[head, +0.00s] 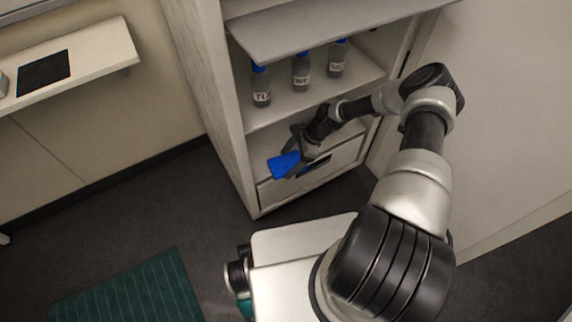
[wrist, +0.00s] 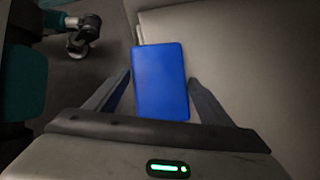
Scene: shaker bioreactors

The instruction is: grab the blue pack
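The blue pack (head: 283,166) is a flat bright blue block at the front of the cabinet's lower part in the head view. My gripper (head: 299,156) is at the pack, with the arm reaching in from the right. In the wrist view the blue pack (wrist: 161,80) lies between the two dark fingers of my gripper (wrist: 160,82). In the head view the gripper partly covers the area behind the pack.
The cabinet (head: 202,80) has a shelf with several blue-capped bottles (head: 301,72) above my gripper. A grey shelf (head: 320,28) juts out over them.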

